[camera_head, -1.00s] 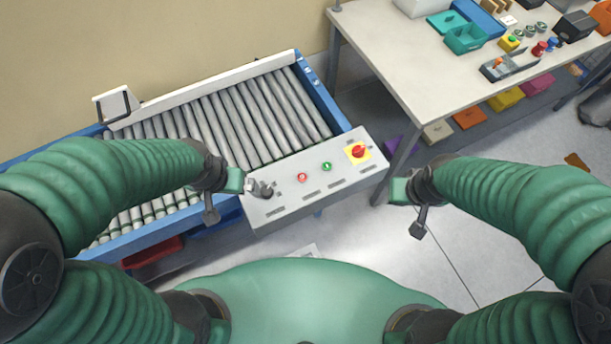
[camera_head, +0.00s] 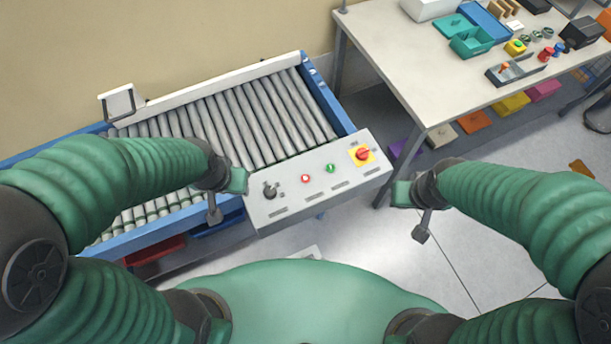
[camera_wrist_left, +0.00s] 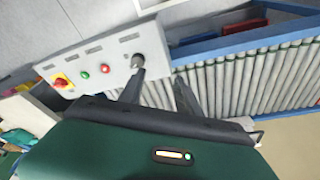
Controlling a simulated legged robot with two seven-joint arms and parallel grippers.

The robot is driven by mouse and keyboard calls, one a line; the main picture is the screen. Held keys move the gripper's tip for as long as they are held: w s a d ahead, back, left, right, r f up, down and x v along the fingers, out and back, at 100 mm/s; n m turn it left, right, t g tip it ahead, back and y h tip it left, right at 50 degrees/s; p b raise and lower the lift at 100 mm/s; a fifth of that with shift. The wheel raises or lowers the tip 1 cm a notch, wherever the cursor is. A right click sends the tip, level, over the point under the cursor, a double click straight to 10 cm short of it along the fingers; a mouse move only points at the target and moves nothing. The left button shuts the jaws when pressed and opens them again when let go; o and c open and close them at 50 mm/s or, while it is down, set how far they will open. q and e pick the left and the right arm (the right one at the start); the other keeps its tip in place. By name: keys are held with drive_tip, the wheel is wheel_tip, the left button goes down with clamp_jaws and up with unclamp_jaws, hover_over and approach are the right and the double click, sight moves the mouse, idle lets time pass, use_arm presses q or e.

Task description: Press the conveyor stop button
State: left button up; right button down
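A grey control panel (camera_head: 300,207) sits at the near right end of the roller conveyor (camera_head: 205,125). It carries a small red button (camera_head: 305,178), a green button (camera_head: 330,168), a red knob on a yellow plate (camera_head: 362,154) and a dark knob (camera_head: 270,190). The red button also shows in the left wrist view (camera_wrist_left: 105,68). My left gripper (camera_wrist_left: 160,85) is open and empty, its fingers apart, one overlapping the panel's edge near the dark knob. It is left of the red button. My right gripper (camera_head: 412,210) is right of the panel; its finger gap is unclear.
A work table (camera_head: 400,45) with bins and small parts stands at the back right. Coloured bins (camera_head: 511,104) sit below it. A white bracket (camera_head: 121,101) stands at the conveyor's far side. Open floor (camera_head: 470,235) lies at the right.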

use_arm(q)
clamp_jaws()
idle(0.6)
idle(0.5)
